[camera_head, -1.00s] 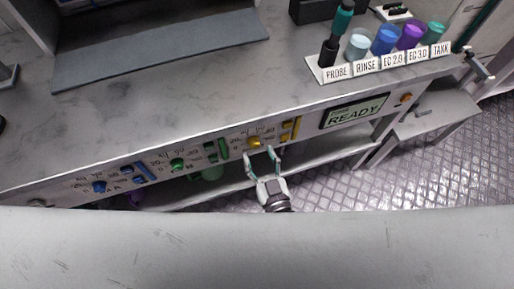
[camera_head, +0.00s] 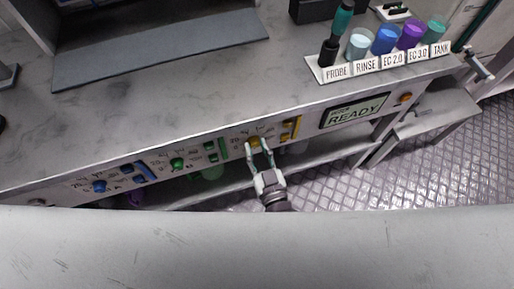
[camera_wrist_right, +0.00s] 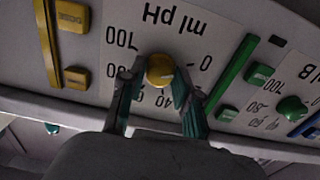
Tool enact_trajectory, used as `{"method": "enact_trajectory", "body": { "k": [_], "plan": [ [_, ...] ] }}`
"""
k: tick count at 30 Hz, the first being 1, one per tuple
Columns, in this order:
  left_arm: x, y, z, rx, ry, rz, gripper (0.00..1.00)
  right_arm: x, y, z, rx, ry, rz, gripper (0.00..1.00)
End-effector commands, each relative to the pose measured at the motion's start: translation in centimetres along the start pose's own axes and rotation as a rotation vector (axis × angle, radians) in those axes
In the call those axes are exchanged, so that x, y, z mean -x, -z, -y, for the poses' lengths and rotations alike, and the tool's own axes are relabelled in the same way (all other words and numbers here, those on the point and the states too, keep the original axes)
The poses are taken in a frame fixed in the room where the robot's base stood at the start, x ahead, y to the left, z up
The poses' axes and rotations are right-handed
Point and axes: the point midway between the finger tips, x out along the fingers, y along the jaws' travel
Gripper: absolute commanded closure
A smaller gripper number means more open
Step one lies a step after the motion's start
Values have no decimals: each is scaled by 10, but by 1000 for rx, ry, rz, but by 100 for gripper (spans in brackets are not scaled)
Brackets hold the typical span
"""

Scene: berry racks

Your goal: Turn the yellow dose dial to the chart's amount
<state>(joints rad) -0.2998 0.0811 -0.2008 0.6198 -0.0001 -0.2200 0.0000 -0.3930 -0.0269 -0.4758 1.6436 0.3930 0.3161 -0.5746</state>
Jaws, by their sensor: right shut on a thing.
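The yellow dose dial (camera_head: 254,142) sits on the front panel of the bench, on a white scale. In the right wrist view the dial (camera_wrist_right: 160,70) shows beside the upside-down "ml pH" lettering, with 0 and 100 marks around it. My right gripper (camera_head: 259,146) has its two fingers on either side of the dial, shut on it. In the right wrist view the fingers (camera_wrist_right: 156,88) flank the knob and hide part of the scale, so the pointer's exact reading cannot be told. The chart is not recognisable in these frames. My left gripper is not in view.
A green dial (camera_head: 177,163) and a blue dial (camera_head: 100,186) sit further left on the panel. A display (camera_head: 354,112) reads READY. A labelled rack (camera_head: 352,70) with a probe and several cups stands on the bench. Yellow buttons (camera_wrist_right: 76,77) are close to the fingers.

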Motion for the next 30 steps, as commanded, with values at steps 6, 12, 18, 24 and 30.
{"method": "enact_trajectory", "body": {
  "k": [6, 12, 18, 24, 30],
  "plan": [
    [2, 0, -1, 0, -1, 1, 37, 0, 1, 0, -40, 0, -1, 100],
    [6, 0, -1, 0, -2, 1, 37, 0, 2, 0, -152, 1, -1, 100],
    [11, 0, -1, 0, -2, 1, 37, 0, 1, 0, -317, 1, -1, 100],
    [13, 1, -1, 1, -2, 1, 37, 0, 1, 0, -487, 1, -1, 100],
    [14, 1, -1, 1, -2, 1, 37, 0, 0, 0, -628, 1, -1, 100]
  ]
}}
